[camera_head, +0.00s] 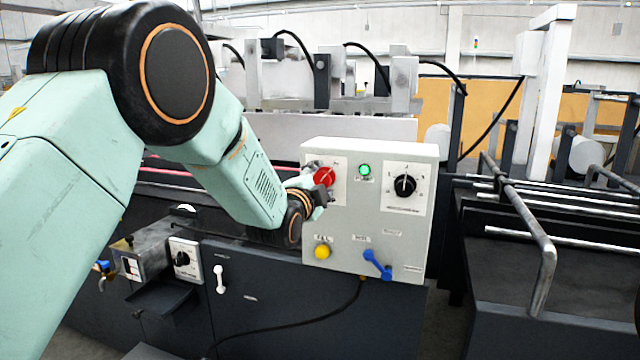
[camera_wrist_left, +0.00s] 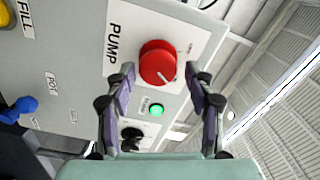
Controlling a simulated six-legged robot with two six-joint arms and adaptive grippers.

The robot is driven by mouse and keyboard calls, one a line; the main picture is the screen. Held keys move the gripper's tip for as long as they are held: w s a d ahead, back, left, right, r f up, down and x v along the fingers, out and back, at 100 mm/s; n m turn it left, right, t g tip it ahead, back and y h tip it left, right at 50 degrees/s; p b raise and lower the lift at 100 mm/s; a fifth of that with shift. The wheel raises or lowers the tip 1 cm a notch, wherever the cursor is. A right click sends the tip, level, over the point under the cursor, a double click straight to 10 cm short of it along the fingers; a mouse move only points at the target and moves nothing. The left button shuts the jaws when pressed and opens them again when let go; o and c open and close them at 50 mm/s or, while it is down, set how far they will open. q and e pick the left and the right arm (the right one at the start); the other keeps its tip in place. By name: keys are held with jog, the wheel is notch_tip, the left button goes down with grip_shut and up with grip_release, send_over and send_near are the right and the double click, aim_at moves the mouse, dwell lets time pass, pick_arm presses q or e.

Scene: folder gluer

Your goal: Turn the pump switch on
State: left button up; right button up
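The pump switch is a round red knob (camera_head: 324,177) on a white plate at the upper left of the grey control box (camera_head: 345,225). In the left wrist view the red knob (camera_wrist_left: 158,63) sits beside the label PUMP and has a short white line on its face. My left gripper (camera_head: 318,188) is at the knob, its fingers partly hidden in the head view. In the left wrist view its two fingers (camera_wrist_left: 164,78) are spread, with the knob between and beyond their tips. Gaps show on both sides of the knob. My right gripper is not in view.
A lit green lamp (camera_head: 365,170) and a black dial (camera_head: 404,185) are right of the knob. A yellow button (camera_head: 322,252) and a blue lever (camera_head: 377,265) are below. Metal rails (camera_head: 520,215) stand to the right of the box.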

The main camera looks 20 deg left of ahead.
pick_arm(q)
jog(key=shift+s, duration=0.15)
jog(key=s, duration=1.2)
jog(key=shift+a, duration=0.15)
jog(key=shift+w, duration=0.1)
jog(key=s+f+n+g+b, duration=0.1)
jog(key=s+f+n+g, duration=0.45)
jog(key=f, duration=0.75)
jog(key=s+f+n+g, duration=0.3)
jog(key=s+f+n, duration=0.45)
jog(key=f, duration=0.55)
jog(key=s+f+g, duration=0.3)
jog(key=s+f, duration=0.3)
jog(key=s, duration=0.4)
jog(key=s+f+n+g+b, duration=0.1)
jog(key=s+f+g, duration=0.2)
jog(key=s+f, duration=0.4)
jog(key=s+f+n+g, duration=0.1)
jog(key=s+f+g, duration=0.2)
jog(key=s+f, duration=0.4)
jog(key=shift+s+a+g+y+b, duration=0.15)
jog(key=shift+s+a+b, duration=0.05)
jog(key=shift+s, duration=1.45)
jog(key=shift+s+a+g+y+b, duration=0.1)
jog(key=shift+s+a+y+b, duration=0.1)
jog(key=shift+s, duration=1.45)
